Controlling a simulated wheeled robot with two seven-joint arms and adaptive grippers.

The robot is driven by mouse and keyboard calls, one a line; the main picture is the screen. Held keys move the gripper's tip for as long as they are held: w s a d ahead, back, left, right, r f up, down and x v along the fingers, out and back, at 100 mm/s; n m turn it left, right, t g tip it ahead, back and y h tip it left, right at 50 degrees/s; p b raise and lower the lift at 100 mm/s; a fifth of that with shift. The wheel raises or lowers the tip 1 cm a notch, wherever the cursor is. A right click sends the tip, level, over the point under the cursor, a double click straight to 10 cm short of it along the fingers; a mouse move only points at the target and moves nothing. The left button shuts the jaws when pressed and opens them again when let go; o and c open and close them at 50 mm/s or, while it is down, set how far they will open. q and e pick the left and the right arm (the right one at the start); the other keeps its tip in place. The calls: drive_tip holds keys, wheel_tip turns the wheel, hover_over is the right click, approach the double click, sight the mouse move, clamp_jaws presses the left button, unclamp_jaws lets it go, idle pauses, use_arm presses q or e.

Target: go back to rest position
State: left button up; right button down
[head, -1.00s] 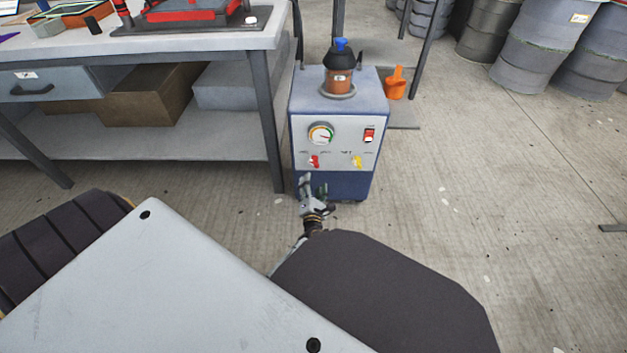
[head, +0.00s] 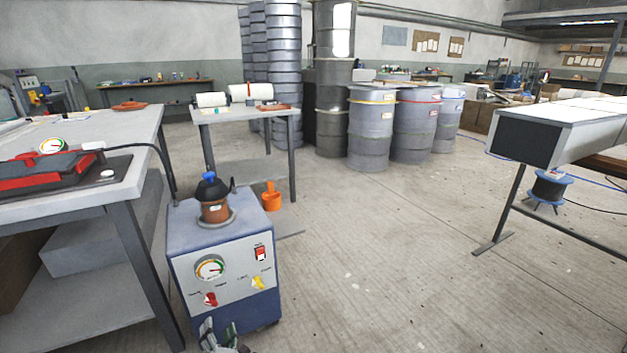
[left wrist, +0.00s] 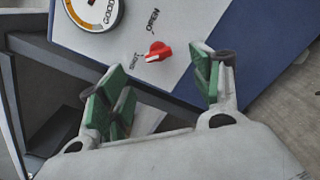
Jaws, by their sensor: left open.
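My left gripper (head: 220,336) shows at the bottom edge of the head view, low in front of the blue and grey pump unit (head: 217,240). In the left wrist view the gripper (left wrist: 160,85) is open and empty, its green-padded fingers apart. The red valve knob (left wrist: 158,51) shows beyond and between the fingertips, pointing toward the "SHUT" label side. The red knob (head: 211,299) and a yellow knob (head: 258,283) sit on the unit's front below a dial gauge (head: 210,268). My right gripper is not in view.
A workbench (head: 125,190) with a red mould (head: 50,175) stands at the left, its leg close beside the unit. A small table (head: 245,116) is behind the unit. Several drums (head: 371,130) stand farther back. The floor to the right is open.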

use_arm(q)
drive_tip(key=s+d+r+m+g+h, duration=0.1)
drive_tip(key=d+r+m+h, duration=0.2)
drive_tip(key=d+m+h, duration=0.65)
drive_tip(key=s+d+r+m+g+h, duration=0.15)
drive_tip(key=d+m+h, duration=0.25)
drive_tip(key=d+m, duration=0.55)
drive_tip(key=s+a+r+m+g+y, duration=0.1)
drive_tip(key=s+a+m+g+y, duration=0.1)
drive_tip(key=s+m+g, duration=0.3)
drive_tip(key=s+a+r+m+g+y, duration=0.2)
drive_tip(key=s+a+m+g, duration=0.2)
drive_tip(key=s+m, duration=0.6)
drive_tip(key=s+a+p, duration=0.1)
drive_tip(key=s, duration=0.4)
drive_tip(key=shift+s+a+m+g, duration=0.25)
drive_tip(key=shift+s+m+g, duration=0.1)
drive_tip(key=shift+m, duration=0.05)
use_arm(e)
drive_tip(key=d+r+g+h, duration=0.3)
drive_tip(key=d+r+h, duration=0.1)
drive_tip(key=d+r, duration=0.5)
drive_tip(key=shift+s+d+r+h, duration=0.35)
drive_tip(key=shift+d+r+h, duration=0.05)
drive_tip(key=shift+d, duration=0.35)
